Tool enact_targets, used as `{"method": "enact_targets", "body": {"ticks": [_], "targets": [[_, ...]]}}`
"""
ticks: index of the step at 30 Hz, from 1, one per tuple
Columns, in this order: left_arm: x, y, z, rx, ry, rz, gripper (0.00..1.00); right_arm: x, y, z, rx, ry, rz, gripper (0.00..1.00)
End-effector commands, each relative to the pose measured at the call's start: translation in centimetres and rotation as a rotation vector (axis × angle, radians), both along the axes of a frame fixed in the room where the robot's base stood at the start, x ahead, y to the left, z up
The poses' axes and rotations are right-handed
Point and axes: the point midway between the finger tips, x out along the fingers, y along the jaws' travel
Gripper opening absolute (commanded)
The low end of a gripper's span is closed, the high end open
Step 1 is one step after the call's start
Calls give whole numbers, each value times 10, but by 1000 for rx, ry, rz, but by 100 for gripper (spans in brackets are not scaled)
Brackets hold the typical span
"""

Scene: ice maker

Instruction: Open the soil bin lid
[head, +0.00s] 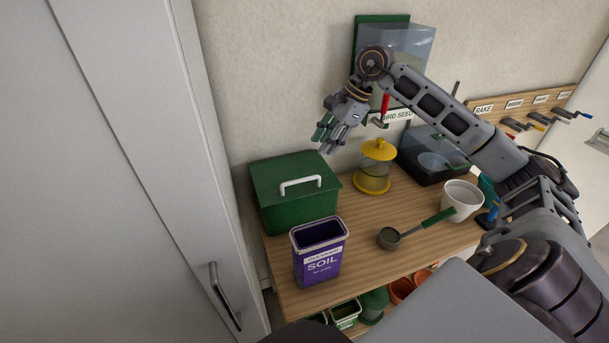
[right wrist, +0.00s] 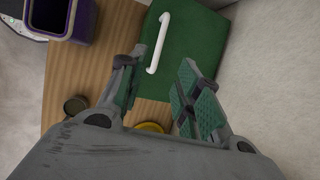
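A green bin (head: 299,201) with a closed green lid (head: 286,176) stands at the back left of the wooden bench. The lid has a white handle (head: 301,184) on top; the handle also shows in the right wrist view (right wrist: 158,43). A purple box labelled SOIL (head: 318,258), open at the top, stands in front of the bin. My right gripper (head: 326,137) is open and empty, above and to the right of the lid, apart from the handle. In the right wrist view its green-padded fingers (right wrist: 157,92) are spread. My left gripper is not in view.
A yellow-topped feeder (head: 375,168) stands right of the bin. The bird seed dispenser (head: 403,60) is on the wall behind my arm. A tall cabinet (head: 150,150) borders the left.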

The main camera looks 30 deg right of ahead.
Motion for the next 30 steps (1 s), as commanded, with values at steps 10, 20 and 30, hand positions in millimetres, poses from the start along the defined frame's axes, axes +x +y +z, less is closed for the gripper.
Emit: {"method": "enact_targets", "body": {"ticks": [10,20,30], "targets": [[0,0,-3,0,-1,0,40,7,9,-24,2,1,1,34],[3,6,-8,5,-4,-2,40,18,24,-64,3,1,1,34],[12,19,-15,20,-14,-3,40,30,38,-104,2,1,1,34]]}}
